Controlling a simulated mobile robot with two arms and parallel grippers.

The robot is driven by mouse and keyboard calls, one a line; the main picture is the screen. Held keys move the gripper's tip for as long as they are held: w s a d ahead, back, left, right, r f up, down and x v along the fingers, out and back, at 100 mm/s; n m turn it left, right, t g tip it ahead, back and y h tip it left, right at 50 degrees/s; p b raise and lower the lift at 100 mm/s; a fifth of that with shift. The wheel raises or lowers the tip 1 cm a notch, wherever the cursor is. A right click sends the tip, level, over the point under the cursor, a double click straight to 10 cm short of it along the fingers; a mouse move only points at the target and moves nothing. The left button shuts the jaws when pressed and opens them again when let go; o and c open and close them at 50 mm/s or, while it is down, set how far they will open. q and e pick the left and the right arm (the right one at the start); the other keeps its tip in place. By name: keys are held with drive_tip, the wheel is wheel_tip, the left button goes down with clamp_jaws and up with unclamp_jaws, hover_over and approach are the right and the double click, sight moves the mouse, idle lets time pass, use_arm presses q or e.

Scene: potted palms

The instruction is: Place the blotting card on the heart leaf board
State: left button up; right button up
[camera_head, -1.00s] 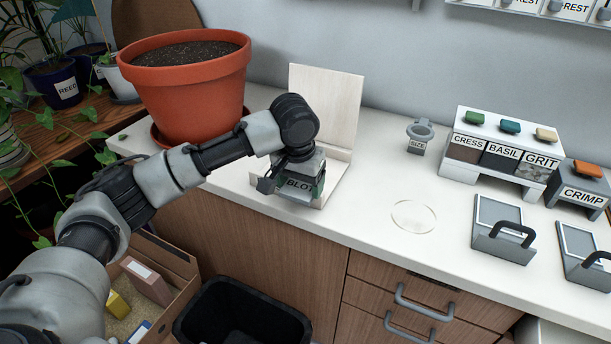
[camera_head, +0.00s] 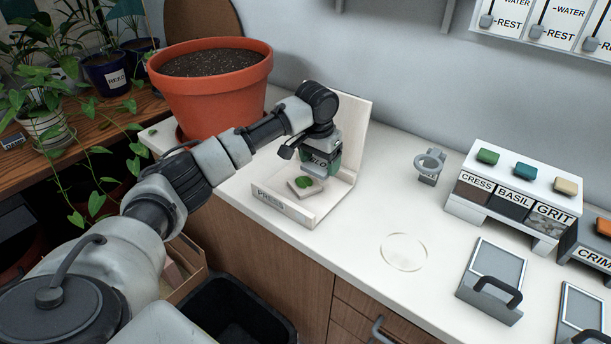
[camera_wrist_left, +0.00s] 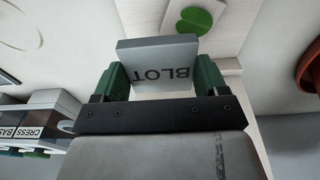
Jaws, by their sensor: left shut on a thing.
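The blotting card (camera_head: 313,171) is a grey block marked BLOT. My left gripper (camera_head: 320,162) is shut on it; the green fingers (camera_wrist_left: 155,82) grip its two sides in the left wrist view, with the lettering (camera_wrist_left: 165,72) upside down. The heart leaf board (camera_head: 296,191) is a small pale board with a green leaf (camera_head: 304,182) on it. It lies on the white press base, just in front of and below the card. The leaf also shows past the card in the left wrist view (camera_wrist_left: 187,20). My right gripper is not seen.
The press (camera_head: 345,125) has an upright back panel and a low front lip marked PRESS (camera_head: 271,201). A terracotta pot (camera_head: 212,95) stands to its left.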

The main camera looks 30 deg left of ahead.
use_arm(q)
hover_over(305, 183)
drive_tip(key=f, duration=0.2)
drive_tip(key=shift+s+f, duration=0.2)
drive_tip(key=shift+f, duration=2.2)
drive_tip(key=o, duration=0.9)
drive_tip(key=shift+f, duration=0.15)
wheel_tip(305, 183, up, 12)
drive_tip(key=s, duration=0.1)
drive_tip(key=shift+s, duration=0.25)
